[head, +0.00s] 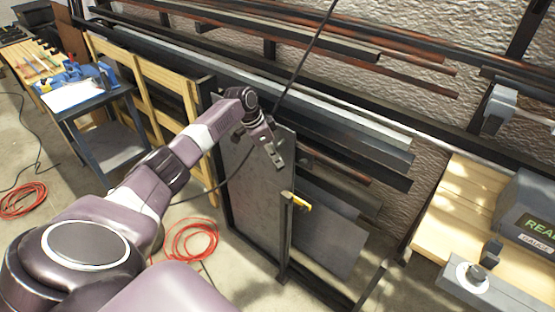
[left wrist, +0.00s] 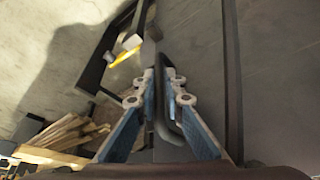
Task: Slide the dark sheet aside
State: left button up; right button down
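The dark sheet (head: 255,190) stands upright in the floor rack, its face toward me. My left gripper (head: 278,158) is at its upper right part. In the left wrist view, the fingers of my left gripper (left wrist: 162,82) lie close on both sides of a dark bar-like handle (left wrist: 168,132), which seems to belong to the sheet. The sheet's grey face (left wrist: 280,70) appears to fill the right side there. The exact contact is partly hidden by the fingers. My right gripper is in neither view.
A grey sheet (head: 328,232) leans behind, right of a post with a yellow part (head: 302,203). Metal bars (head: 340,120) lie on racks above. A wooden crate (head: 155,95) stands left, a bench (head: 455,215) right. Red cable (head: 190,240) lies on the floor.

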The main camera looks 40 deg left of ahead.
pick_arm(q)
jog(key=o, duration=0.4)
jog(key=v, duration=1.2)
